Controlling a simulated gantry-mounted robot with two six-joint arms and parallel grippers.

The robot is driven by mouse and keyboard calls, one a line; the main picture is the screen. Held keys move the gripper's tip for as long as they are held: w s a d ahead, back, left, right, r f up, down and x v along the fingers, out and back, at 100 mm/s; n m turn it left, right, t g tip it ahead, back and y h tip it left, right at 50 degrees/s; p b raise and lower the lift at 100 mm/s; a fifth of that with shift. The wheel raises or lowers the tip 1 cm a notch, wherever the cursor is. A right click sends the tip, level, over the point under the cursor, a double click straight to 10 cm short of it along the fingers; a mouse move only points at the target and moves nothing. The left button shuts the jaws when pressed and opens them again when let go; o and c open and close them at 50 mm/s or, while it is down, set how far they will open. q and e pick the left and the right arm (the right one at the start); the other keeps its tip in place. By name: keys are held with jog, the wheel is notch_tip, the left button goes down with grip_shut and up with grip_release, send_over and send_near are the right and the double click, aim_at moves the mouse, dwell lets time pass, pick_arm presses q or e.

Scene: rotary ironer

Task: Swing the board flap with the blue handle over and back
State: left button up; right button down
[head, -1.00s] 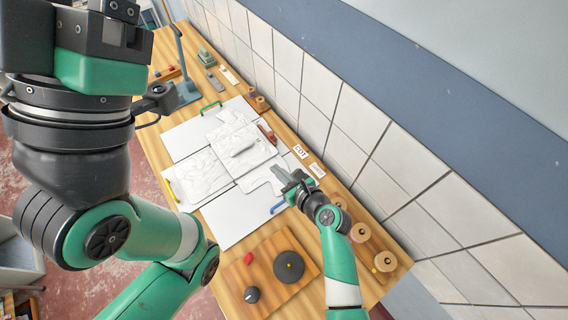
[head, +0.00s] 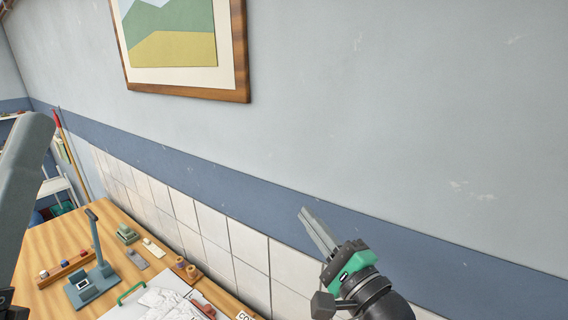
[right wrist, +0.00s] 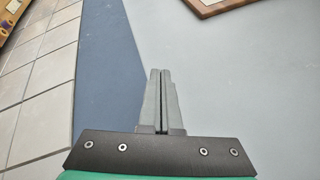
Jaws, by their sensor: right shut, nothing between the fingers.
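The flap with the blue handle is outside both current views. Only the far part of the white board (head: 207,297) shows at the bottom of the head view, with a green handle (head: 131,292) at its far left edge and a crumpled white cloth (head: 163,305) on it. My right gripper (head: 305,213) is raised in front of the wall, away from the board, with its fingers together and empty. In the right wrist view the closed fingers (right wrist: 160,73) point at bare wall.
A framed picture (head: 240,60) hangs above. The air around my right gripper is clear.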

jog(key=s+d+r+n+t+h, duration=0.4)
jog(key=s+r+n, duration=0.4)
jog(key=s+r, duration=0.2)
jog(key=s+d+r+n+t+h, duration=0.4)
jog(key=s+d+r+n+t, duration=0.1)
jog(key=s+d+r+n, duration=0.4)
notch_tip(320, 180, up, 2)
jog(key=shift+s+d+r+n+t, duration=0.15)
jog(key=shift+s+n+t, duration=0.2)
jog(key=shift+s, duration=0.6)
jog(key=c, duration=1.2)
grip_release()
jog(key=shift+y, duration=0.3)
jog(key=shift+o, duration=0.2)
